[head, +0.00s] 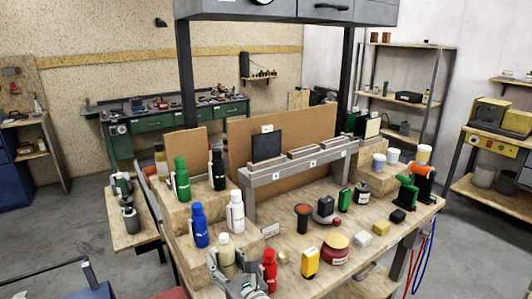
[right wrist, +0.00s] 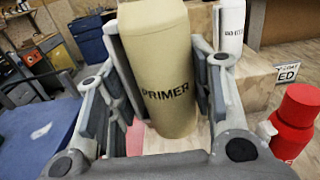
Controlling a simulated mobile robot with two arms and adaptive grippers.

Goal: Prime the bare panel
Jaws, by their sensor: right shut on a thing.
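My right gripper (head: 238,282) is at the front edge of the workbench, its lower part cut off by the frame. It is shut on a beige bottle (head: 226,255). In the right wrist view the fingers (right wrist: 165,75) sit on both sides of the bottle (right wrist: 168,98), which reads PRIMER and stands roughly upright. Whether its base touches the bench is hidden. A dark panel (head: 267,147) stands upright at the left end of a grey rack (head: 249,204); I cannot tell whether its face is bare. My left gripper is not in view.
A red bottle (head: 269,270) stands close right of my right gripper. White (head: 236,212) and blue (head: 199,225) bottles stand behind it; green (head: 181,180) and black (head: 218,170) ones are on a raised block.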

